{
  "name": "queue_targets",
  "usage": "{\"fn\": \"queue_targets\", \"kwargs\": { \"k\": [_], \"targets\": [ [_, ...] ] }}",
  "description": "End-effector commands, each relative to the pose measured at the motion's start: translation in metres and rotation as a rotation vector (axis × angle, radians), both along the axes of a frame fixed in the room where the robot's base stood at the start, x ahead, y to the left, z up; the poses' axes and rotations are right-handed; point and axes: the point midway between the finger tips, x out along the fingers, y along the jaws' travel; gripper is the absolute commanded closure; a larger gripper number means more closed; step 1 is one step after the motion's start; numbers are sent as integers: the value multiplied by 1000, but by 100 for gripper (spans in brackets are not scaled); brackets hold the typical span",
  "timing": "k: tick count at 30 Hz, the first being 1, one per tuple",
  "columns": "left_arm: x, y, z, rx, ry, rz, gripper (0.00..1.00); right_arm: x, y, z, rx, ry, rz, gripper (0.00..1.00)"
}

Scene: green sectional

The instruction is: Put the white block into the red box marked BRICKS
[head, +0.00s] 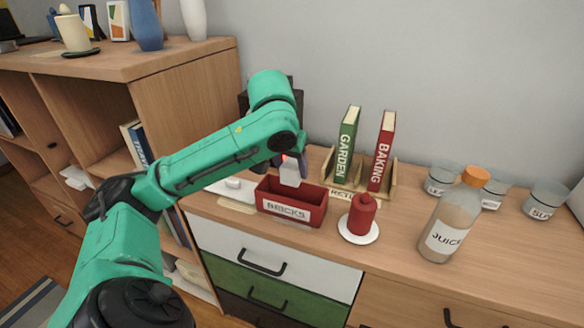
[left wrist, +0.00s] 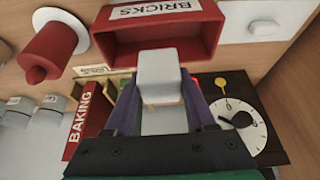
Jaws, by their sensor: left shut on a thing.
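My left gripper (head: 291,160) is shut on the white block (head: 289,174), which hangs below the fingertips. The block is over the open top of the red box marked BRICKS (head: 317,216), near its back side in the head view. In the left wrist view the block (left wrist: 157,68) shows between the fingers, with the red box (left wrist: 185,42) behind it. The box stands on the wooden cabinet top, its label facing front. Whether the block's lower end is below the rim is hard to tell. My right gripper is not in view.
A red candle (head: 362,214) on a white saucer stands just right of the box. Behind are the GARDEN (head: 347,141) and BAKING (head: 382,152) books in a wooden rack. A juice bottle (head: 452,220) and several jars stand farther right. A clock (left wrist: 238,125) is behind the box.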

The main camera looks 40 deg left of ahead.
Motion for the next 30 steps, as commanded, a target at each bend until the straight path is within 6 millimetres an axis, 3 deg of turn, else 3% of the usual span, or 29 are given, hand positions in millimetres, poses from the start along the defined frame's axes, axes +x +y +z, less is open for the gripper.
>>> {"fn": "queue_targets", "kwargs": {
  "k": [1,17,30],
  "targets": [
    [0,0,-10,0,-1,0,99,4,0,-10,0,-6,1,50],
    [0,0,-61,1,0,0,99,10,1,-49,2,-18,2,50],
    [0,0,-81,0,-1,1,99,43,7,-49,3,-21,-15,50]
  ]
}}
